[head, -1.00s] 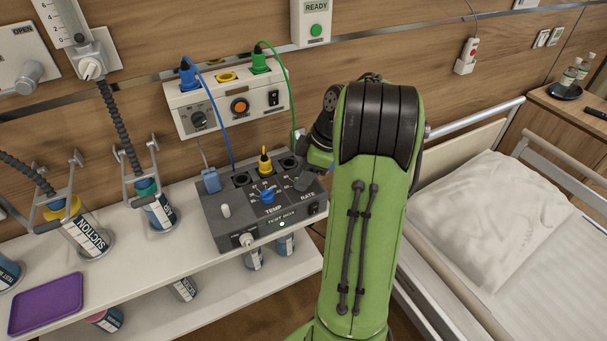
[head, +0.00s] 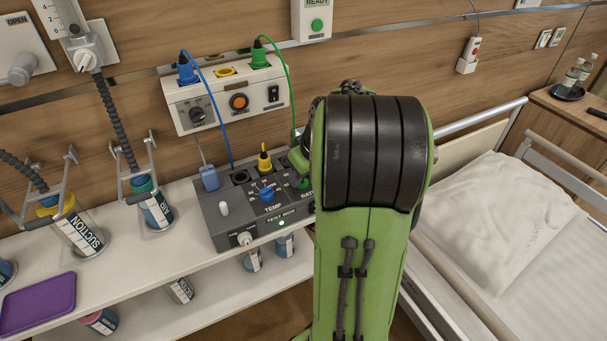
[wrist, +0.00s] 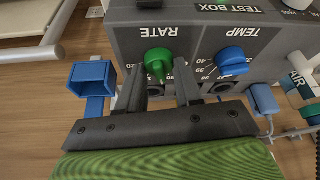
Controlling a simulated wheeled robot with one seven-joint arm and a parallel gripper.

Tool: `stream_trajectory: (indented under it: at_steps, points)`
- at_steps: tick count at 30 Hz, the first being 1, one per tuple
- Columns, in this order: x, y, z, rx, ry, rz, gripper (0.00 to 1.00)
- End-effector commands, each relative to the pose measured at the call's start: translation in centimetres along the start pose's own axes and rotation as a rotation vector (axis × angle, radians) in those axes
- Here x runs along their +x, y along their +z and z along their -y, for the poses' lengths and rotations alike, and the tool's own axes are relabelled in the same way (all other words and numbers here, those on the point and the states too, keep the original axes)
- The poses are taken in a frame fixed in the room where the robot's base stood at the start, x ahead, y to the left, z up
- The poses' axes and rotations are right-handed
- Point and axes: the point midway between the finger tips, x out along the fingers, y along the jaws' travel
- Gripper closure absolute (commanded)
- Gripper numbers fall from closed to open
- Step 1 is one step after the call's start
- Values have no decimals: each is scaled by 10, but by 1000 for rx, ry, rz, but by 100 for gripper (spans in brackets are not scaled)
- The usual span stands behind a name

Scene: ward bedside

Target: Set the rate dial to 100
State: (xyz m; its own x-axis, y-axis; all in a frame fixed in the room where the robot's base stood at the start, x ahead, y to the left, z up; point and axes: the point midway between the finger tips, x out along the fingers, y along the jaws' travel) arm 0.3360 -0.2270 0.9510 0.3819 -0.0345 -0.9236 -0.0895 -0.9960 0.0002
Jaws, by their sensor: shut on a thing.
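The green rate dial (wrist: 158,64) is on the sloped face of the grey test box (wrist: 200,40), under the upside-down RATE label in the wrist view. My gripper (wrist: 160,78) has one finger on each side of the dial and is shut on it. The fingers and tilt hide parts of the scale, so I cannot read the dial's setting. In the head view my arm covers the right end of the test box (head: 222,232) and the gripper. The blue temp dial (wrist: 232,62) is beside it, clear of the fingers; it also shows in the head view (head: 267,194).
A blue square socket (wrist: 92,75) sits close beside my gripper. A yellow plug (head: 264,162) and a blue connector (head: 209,178) stand on the box. Cables rise to the wall unit (head: 185,105). Bottles and a purple tray (head: 38,303) are left; the bed (head: 490,220) is right.

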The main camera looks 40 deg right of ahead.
Motion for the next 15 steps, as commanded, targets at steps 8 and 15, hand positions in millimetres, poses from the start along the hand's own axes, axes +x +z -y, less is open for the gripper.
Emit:
stream_trajectory:
  at_steps: [8, 15]
  points:
    - [0, -1, 2, 228, 96, -1, 96]
    - [0, -1, 3, 393, 163, 0, 96]
